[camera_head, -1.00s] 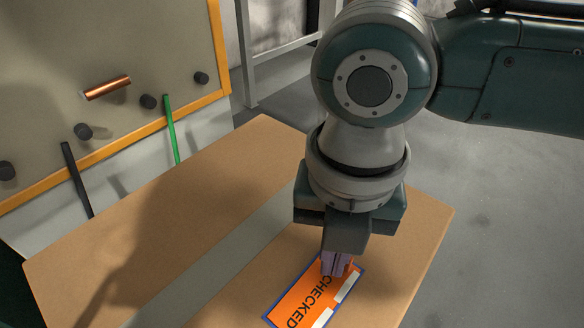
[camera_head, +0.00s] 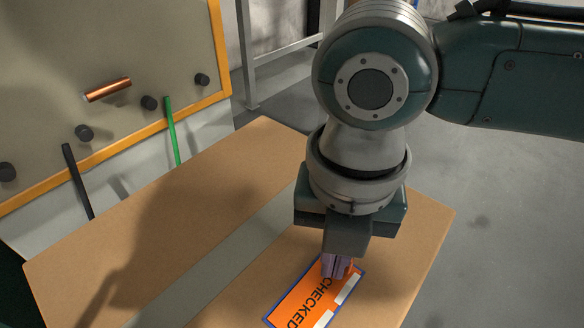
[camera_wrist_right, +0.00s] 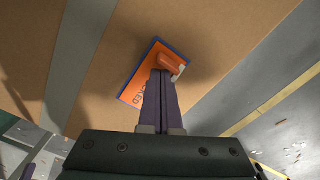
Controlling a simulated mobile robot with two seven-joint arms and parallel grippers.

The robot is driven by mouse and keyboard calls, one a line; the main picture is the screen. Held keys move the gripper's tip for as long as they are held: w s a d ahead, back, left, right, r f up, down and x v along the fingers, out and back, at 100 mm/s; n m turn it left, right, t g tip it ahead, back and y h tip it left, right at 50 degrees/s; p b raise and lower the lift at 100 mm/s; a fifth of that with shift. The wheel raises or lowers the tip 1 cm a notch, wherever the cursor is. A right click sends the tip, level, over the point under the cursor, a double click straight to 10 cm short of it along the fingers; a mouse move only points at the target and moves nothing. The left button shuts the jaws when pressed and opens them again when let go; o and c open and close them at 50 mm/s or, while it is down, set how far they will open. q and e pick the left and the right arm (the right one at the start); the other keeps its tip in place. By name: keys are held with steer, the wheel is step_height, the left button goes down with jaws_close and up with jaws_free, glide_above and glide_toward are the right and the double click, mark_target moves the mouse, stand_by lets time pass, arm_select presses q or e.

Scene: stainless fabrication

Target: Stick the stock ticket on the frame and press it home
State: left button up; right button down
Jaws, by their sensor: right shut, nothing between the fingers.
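The orange stock ticket (camera_head: 303,301) reads CHECKED and lies flat inside the blue-edged frame (camera_head: 291,292) on the brown board. Two pale patches show along its right side. My right gripper (camera_head: 336,275) points down with its fingers together and empty, the tips at the ticket's far end and seeming to touch it. In the right wrist view, the fingers (camera_wrist_right: 160,78) cover part of the ticket (camera_wrist_right: 137,86), and an orange raised-looking patch shows just beyond the tips. My left gripper is not in view.
An upright panel (camera_head: 110,50) at left carries dark knobs, a copper tube (camera_head: 107,89) and a green bar (camera_head: 172,130). Grey floor is open at right.

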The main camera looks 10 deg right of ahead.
mark_target(303, 313)
steer(key=shift+f+b, duration=0.45)
steer(key=shift+f, duration=0.2)
stand_by(0.5)
steer(key=shift+s+a+r, duration=0.1)
steer(key=shift+s+a+r+p, duration=0.2)
steer(key=shift+s+a+p, duration=0.4)
steer(key=shift+a+p, duration=0.25)
steer(key=shift+s+f, duration=0.1)
steer(key=shift+s+a, duration=0.1)
steer(key=shift+a, duration=0.05)
steer(key=shift+s+a+f+p, duration=0.1)
steer(key=shift+s+a+p, duration=0.3)
steer(key=shift+s+a, duration=0.35)
steer(key=shift+a, duration=0.2)
steer(key=shift+w, duration=0.1)
